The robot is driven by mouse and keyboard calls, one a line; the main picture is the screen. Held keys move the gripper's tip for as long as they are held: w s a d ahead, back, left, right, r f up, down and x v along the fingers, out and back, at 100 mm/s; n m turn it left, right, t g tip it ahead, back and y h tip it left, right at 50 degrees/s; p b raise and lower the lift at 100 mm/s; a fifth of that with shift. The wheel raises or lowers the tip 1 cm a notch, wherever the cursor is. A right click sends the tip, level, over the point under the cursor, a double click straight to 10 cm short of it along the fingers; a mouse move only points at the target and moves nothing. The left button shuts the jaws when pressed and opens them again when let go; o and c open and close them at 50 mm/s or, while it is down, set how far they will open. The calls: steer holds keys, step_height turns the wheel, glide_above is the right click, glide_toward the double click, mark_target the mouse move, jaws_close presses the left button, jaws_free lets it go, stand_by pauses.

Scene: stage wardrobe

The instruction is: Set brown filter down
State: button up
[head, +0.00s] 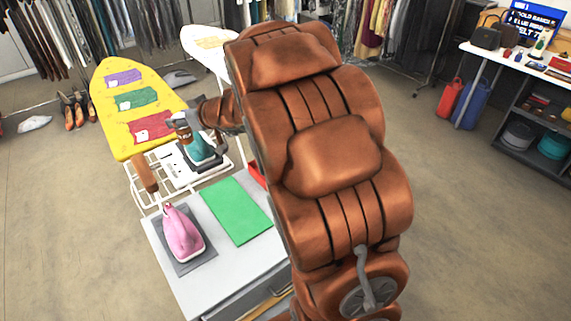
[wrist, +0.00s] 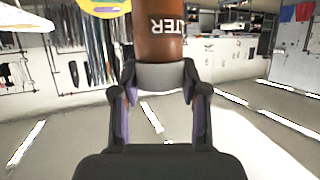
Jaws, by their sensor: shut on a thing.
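The brown filter (wrist: 160,35) is a brown cylinder with a pale lower band and white letters, partly cut off by the top of the wrist view. My gripper (wrist: 159,82) is shut on its pale lower part. In the head view the small brown filter (head: 184,133) shows near my gripper (head: 178,121), above the teal iron and the white rack. The head view does not show clearly whether anything touches it from below.
A yellow ironing board (head: 112,77) holds purple, green and red cloths. The teal iron (head: 201,150) is on the white rack (head: 167,167). A pink iron (head: 183,236) stands on a grey pad on the white cabinet (head: 213,281). A green mat (head: 235,210) there is bare.

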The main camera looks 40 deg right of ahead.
steer(key=shift+w+b, duration=0.3)
steer(key=shift+w, duration=0.25)
steer(key=shift+w+r+n+y+b, duration=0.1)
steer(key=shift+w+n+y+b, duration=0.15)
steer(key=shift+n+y+b, duration=0.2)
steer(key=shift+w+d+r+n+y+b, duration=0.2)
steer(key=shift+n+y+b, duration=0.15)
steer(key=shift+b, duration=0.35)
steer(key=s+d+f+n+g+y+b, duration=0.15)
steer(key=s+d+f+b, duration=0.35)
steer(key=d, duration=0.5)
steer(key=s+d+f+n+g+y+b, duration=0.15)
steer(key=s+d+f+b, duration=0.3)
steer(key=d, duration=0.55)
steer(key=shift+t, duration=0.3)
steer(key=shift+s+d+f, duration=0.1)
steer(key=shift+d+f, duration=0.05)
steer(key=shift+f, duration=1.75)
steer(key=shift+s+d+f, duration=0.1)
steer(key=shift+d+f, duration=0.05)
steer(key=shift+f, duration=1.7)
steer(key=shift+s+d+f, duration=0.1)
steer(key=shift+d+f, duration=0.05)
steer(key=shift+f, duration=1.75)
steer(key=shift+f, duration=0.25)
